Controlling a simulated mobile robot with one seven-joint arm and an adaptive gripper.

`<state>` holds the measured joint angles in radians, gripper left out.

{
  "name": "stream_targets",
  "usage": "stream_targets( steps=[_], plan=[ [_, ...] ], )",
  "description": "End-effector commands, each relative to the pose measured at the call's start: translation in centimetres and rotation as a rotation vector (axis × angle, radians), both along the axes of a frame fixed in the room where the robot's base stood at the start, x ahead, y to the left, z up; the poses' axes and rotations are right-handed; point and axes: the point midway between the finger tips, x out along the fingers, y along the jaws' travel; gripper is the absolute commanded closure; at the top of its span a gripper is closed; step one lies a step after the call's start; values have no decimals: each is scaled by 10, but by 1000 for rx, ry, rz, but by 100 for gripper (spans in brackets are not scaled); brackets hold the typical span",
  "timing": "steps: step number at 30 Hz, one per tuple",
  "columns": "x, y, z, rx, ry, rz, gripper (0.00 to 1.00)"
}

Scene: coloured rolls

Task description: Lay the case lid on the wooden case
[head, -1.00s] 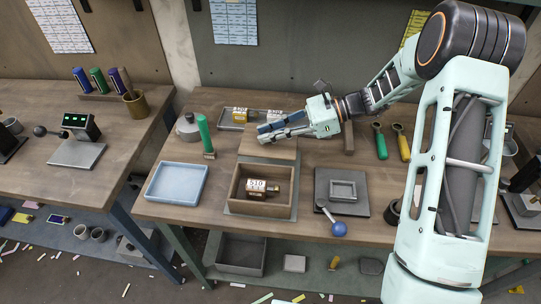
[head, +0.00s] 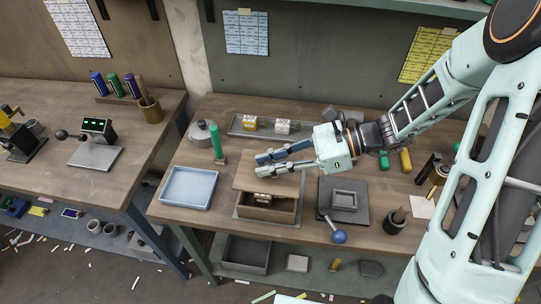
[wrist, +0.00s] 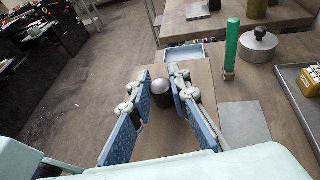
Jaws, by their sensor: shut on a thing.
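The case lid (head: 245,183) is a flat wooden board with a dark, silver-topped knob (wrist: 161,91). My gripper (head: 262,164) is shut on this knob, its blue pads on either side of it in the wrist view. The wooden case (head: 283,214) stands open at the front on a grey mat. The lid is over the back part of the case, and the front of the opening shows. A labelled item (head: 262,198) inside is partly hidden. I cannot tell whether the lid touches the case rim.
A light blue tray (head: 188,203) is left of the case. A grey tray with labelled blocks (head: 240,133) is at the back. A dark plate with a small box (head: 344,201) is at the right.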

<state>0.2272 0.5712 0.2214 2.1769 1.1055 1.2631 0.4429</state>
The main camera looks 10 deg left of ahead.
Motion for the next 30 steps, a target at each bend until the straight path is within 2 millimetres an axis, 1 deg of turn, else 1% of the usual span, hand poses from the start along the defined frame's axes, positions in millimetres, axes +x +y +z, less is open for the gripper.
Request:
stream_targets(
  steps=[10,17,27,30],
  plan=[
    [0,0,1,0,0,2,100],
    [1,0,-17,0,1,2,100],
    [1,0,-50,1,1,2,100],
    [1,0,-56,1,1,2,100]
  ],
)
